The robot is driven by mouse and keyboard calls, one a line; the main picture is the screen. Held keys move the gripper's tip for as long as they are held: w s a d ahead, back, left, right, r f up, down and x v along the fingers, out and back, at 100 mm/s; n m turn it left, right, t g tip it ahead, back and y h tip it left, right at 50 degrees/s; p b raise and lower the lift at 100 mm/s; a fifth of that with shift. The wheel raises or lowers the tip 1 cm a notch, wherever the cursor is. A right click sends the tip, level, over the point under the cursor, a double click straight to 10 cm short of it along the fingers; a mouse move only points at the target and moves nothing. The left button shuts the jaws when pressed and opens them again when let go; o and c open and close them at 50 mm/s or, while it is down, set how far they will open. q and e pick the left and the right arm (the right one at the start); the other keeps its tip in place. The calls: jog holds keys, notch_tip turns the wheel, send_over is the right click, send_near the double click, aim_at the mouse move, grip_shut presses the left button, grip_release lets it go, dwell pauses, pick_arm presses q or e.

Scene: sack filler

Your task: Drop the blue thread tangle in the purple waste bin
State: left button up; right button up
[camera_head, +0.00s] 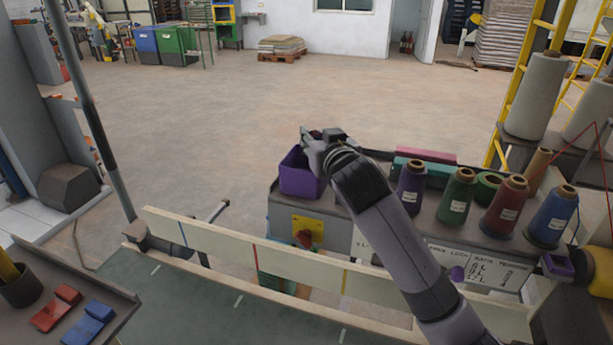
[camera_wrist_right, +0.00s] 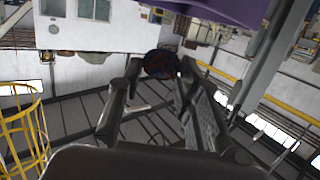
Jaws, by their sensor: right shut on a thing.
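The purple waste bin (camera_head: 302,181) stands at the left end of the grey machine top in the head view. Its purple side also shows along the top of the right wrist view (camera_wrist_right: 215,8). My right gripper (camera_head: 308,136) is at the bin's upper rim, over its right part. In the wrist view its fingers (camera_wrist_right: 160,80) are closed on a dark roundish tangle (camera_wrist_right: 162,63) with blue and reddish tones. The tangle cannot be made out in the head view, where the gripper hides it. My left gripper is not in view.
Thread cones in purple (camera_head: 412,187), green (camera_head: 457,197), red (camera_head: 503,206) and blue (camera_head: 551,217) stand right of the bin. A pale rail (camera_head: 290,262) crosses in front. Red (camera_head: 56,308) and blue (camera_head: 88,322) blocks lie at the lower left. The floor beyond is open.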

jog(key=f+b, duration=0.2)
jog(key=f, duration=0.2)
jog(key=shift+w+b, duration=0.2)
jog(key=shift+b, duration=0.2)
jog(key=shift+f, duration=0.3)
jog(key=shift+o, duration=1.4)
jog(key=shift+r, duration=0.1)
jog(key=o, duration=0.4)
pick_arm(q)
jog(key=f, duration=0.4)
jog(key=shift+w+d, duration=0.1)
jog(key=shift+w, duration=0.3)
pick_arm(e)
jog(key=shift+o, duration=0.8)
jog(key=shift+s, duration=0.1)
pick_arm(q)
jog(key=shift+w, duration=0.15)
pick_arm(e)
jog(key=v, duration=1.2)
